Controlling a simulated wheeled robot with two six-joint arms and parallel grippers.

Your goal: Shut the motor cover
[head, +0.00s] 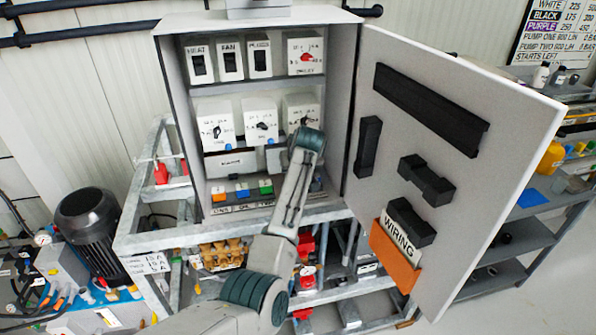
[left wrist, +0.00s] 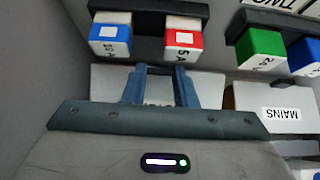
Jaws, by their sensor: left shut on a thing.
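The open grey cabinet (head: 348,110) stands in the middle of the head view. My left arm reaches up into it, and my left gripper (head: 308,140) is in front of its lower part, hiding what lies behind. In the left wrist view, the blue fingers of my left gripper (left wrist: 162,88) are closed on a pale part at a white panel (left wrist: 210,88), which I take to be the motor cover. No motor label shows, and its angle is unclear. A white cover labelled MAINS (left wrist: 285,113) is beside it, also in the head view (head: 232,163). My right gripper is out of view.
Red (left wrist: 183,40) and blue (left wrist: 110,42) fuse blocks sit close to my fingers. Switches and dials fill the shelves above. The cabinet door (head: 400,130), with black holders and an orange WIRING pocket (head: 395,258), stands open at the right. A black motor (head: 90,225) is at the left.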

